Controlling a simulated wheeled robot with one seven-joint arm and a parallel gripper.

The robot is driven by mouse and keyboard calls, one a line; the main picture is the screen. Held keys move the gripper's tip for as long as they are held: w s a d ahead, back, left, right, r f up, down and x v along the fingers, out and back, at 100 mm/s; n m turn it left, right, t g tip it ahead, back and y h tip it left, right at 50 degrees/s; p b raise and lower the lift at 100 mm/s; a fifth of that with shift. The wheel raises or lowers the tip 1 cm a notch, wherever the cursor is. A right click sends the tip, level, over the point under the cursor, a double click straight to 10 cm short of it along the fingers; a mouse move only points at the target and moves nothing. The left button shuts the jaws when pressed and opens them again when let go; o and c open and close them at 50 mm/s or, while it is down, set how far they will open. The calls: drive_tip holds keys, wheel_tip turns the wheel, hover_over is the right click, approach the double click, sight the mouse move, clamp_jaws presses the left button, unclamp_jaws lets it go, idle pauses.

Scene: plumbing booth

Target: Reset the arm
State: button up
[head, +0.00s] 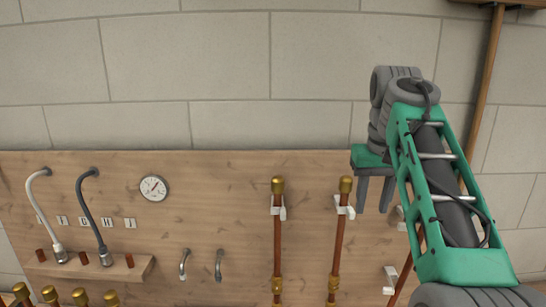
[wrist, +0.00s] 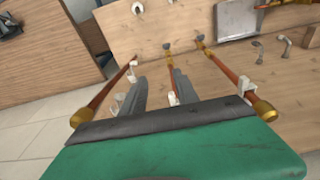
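My gripper (head: 375,205) hangs at the right of the head view, in front of the wooden panel (head: 215,210), its two grey fingers pointing down and apart. It looks open and empty. In the wrist view the two fingers of my gripper (wrist: 159,78) stand apart, and a middle copper pipe (wrist: 172,70) shows beyond the gap. I see nothing held. In the head view the gripper is just right of a copper pipe with a brass cap (head: 337,245).
Another capped copper pipe (head: 277,240) is clipped further left. A gauge (head: 154,188), two curved hoses, one white (head: 40,205) and one dark (head: 92,215), and a small shelf (head: 110,268) are on the panel. Brass-capped parts (head: 80,297) stand at lower left. The block wall above is bare.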

drive_tip(key=w+f+m+t, duration=0.1)
drive_tip(key=w+f, duration=0.2)
drive_tip(key=f, duration=1.4)
drive_tip(key=s+a+f+b, duration=0.2)
drive_tip(key=s+a+f, duration=0.1)
drive_tip(key=s+f, duration=1.1)
drive_tip(key=s+a+r+n+t+b, duration=0.1)
drive_tip(key=s+a+r+t+b, duration=0.1)
drive_tip(key=s, duration=0.3)
drive_tip(key=shift+s+a+r, duration=0.4)
drive_tip(key=shift+r, duration=0.05)
